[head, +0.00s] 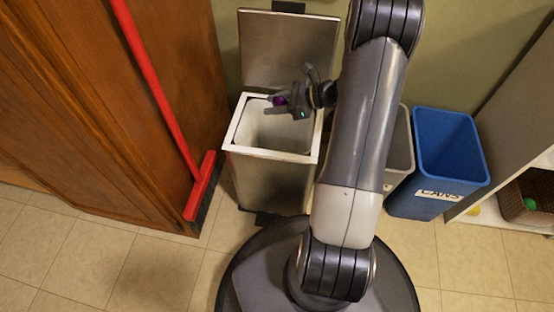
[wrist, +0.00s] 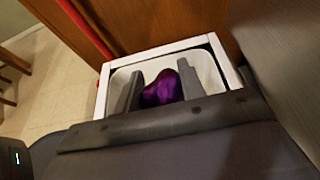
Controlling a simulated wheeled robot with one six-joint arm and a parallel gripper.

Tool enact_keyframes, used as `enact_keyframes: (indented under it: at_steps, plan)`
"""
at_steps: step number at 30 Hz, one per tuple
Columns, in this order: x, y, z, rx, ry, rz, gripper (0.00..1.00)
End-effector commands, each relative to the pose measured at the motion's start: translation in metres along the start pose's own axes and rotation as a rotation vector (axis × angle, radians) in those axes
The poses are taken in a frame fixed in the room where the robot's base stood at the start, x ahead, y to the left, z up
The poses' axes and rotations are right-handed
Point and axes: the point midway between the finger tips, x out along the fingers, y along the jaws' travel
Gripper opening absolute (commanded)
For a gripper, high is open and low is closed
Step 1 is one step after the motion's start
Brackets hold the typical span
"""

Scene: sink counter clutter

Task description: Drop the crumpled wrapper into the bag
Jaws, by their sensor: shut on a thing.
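A purple crumpled wrapper (wrist: 162,88) is held between the two fingers of my gripper (wrist: 160,92) in the wrist view. In the head view the wrapper (head: 279,101) is a small purple spot at my gripper (head: 275,102). My gripper is shut on it, above the open top of a metal bin with a white rim (head: 236,130). The bin's pale lining, which looks like a bag (head: 275,130), shows inside the rim. The white rim (wrist: 172,49) also surrounds the fingers in the wrist view. The bottom of the bin is hidden.
The bin's lid (head: 287,50) stands open behind it. A red broom (head: 160,95) leans on the wooden cabinet (head: 80,110) at left. A grey bin (head: 400,150) and a blue bin labelled CANS (head: 448,150) stand at right, beside a shelf with a basket (head: 525,200).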

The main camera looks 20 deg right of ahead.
Motion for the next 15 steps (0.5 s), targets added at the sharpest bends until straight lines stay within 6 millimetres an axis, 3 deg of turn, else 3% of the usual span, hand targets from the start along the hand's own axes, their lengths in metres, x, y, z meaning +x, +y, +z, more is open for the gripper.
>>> enact_keyframes:
  at_steps: [7, 8, 15]
  plan:
    - [0.0004, -0.0001, -0.0009, 0.000, 0.000, 0.000, 0.17]
    - [0.0004, -0.0001, -0.0009, 0.000, 0.000, 0.000, 0.39]
    - [0.0004, -0.0001, -0.0009, 0.000, 0.000, 0.000, 0.58]
